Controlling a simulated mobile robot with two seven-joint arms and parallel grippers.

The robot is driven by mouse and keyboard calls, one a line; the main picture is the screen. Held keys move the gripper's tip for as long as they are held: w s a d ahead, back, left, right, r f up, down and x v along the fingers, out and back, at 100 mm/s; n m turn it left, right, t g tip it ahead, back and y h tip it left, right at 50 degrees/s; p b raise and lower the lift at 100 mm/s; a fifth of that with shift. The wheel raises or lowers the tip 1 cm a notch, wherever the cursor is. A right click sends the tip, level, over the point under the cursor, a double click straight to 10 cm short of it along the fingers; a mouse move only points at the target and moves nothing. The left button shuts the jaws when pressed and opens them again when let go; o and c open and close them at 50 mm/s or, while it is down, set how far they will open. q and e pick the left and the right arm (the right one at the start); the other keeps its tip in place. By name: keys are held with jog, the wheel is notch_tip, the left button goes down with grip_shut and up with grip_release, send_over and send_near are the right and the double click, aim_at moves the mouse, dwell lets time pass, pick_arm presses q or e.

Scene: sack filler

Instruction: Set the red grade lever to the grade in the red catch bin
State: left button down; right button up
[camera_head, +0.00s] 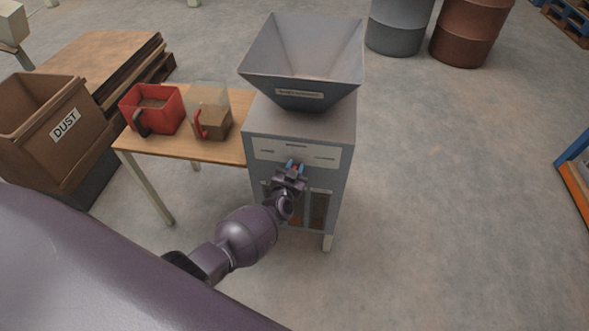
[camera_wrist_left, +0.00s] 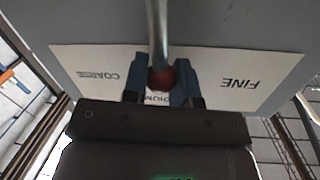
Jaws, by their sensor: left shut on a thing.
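The sack filler (camera_head: 345,140) is a grey cabinet with a hopper on top and a white grade plate (camera_head: 268,152) on its front. My left gripper (camera_head: 295,166) is at this plate, shut on the red lever knob (camera_wrist_left: 162,78). In the wrist view the plate reads upside down, COARSE at left and FINE at right; a partly hidden word, apparently MEDIUM, lies behind the knob. The lever's metal rod (camera_wrist_left: 157,30) points at this middle word. The red catch bin (camera_head: 168,118) stands on the table with brownish material inside; its grain is too small to tell. My right gripper is not in view.
A clear container (camera_head: 208,96) with a red handle and brown contents stands beside the red bin on the wooden table (camera_head: 185,148). A brown DUST box (camera_head: 35,140) is at left. Drums (camera_head: 398,25) stand behind. The floor right of the filler is clear.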

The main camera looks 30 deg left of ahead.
aim_at(312, 168)
pick_arm(q)
jog(key=shift+w+d+r+m, duration=0.15)
jog(key=shift+d+r+m, duration=0.05)
jog(key=shift+d+m, duration=0.25)
jog(key=m, duration=0.1)
jog(key=d+m+p, duration=0.1)
jog(key=d+f+m, duration=0.1)
jog(key=shift+w+d+g+y, duration=0.15)
jog(key=shift+w+g+y, duration=0.15)
jog(key=shift+y, duration=0.1)
jog(key=shift+w+d+f+m+y, duration=0.15)
jog(key=shift+d+f+m, duration=0.2)
jog(key=shift+m, duration=0.25)
jog(key=shift+s+d+f+m+y, duration=0.1)
jog(key=shift+d+f+m+y, duration=0.1)
jog(key=shift+d+m, duration=0.25)
jog(key=shift+w+d+f+m, duration=0.1)
jog(key=shift+w+f+m, duration=0.05)
jog(key=shift+m, duration=0.25)
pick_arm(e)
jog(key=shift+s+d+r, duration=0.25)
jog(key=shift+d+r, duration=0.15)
pick_arm(q)
jog(key=c, duration=0.9)
grip_release()
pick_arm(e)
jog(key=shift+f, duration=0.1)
